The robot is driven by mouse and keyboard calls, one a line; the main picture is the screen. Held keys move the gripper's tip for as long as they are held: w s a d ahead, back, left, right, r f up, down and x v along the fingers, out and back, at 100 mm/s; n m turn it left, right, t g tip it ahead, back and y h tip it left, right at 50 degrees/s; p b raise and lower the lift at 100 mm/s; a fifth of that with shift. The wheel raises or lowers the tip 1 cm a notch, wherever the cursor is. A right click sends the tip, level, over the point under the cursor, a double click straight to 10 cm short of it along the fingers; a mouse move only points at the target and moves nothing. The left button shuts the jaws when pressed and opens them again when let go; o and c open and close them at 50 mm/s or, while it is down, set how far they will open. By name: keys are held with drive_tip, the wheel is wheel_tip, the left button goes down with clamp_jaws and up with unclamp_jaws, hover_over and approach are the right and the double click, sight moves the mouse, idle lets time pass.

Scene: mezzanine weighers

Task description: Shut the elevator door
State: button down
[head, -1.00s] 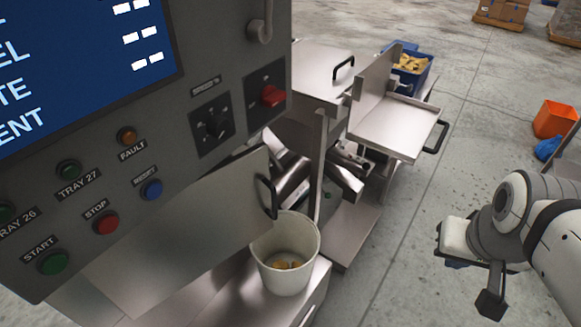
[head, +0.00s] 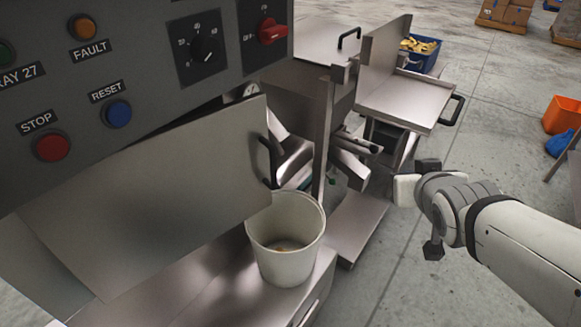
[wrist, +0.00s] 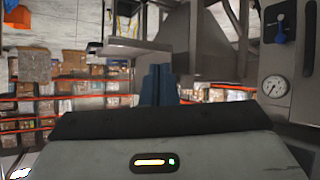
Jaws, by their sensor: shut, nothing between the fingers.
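A plain metal door panel (head: 150,200) with a black handle (head: 267,162) hangs tilted outward below the control panel in the head view. It stands apart from the machine body, and its hinge side is hidden. I cannot tell for certain that it is the elevator door. In the head view the end of my arm is to the right of the panel and the bucket, touching neither; the fingers are not clear there.
A control panel (head: 130,60) is above. A tray with a handle (head: 405,97) juts out behind. An orange bin (head: 562,115) stands at right. Open floor lies between.

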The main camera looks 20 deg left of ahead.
drive_tip(key=a+f+n+y+b, duration=0.4)
drive_tip(key=a+f+y+b, duration=0.25)
drive_tip(key=a, duration=0.35)
drive_tip(key=n+g+y+p, duration=0.2)
drive_tip(key=n+y, duration=0.2)
drive_tip(key=y, duration=0.2)
approach(254, 166)
drive_tip(key=x, duration=0.7)
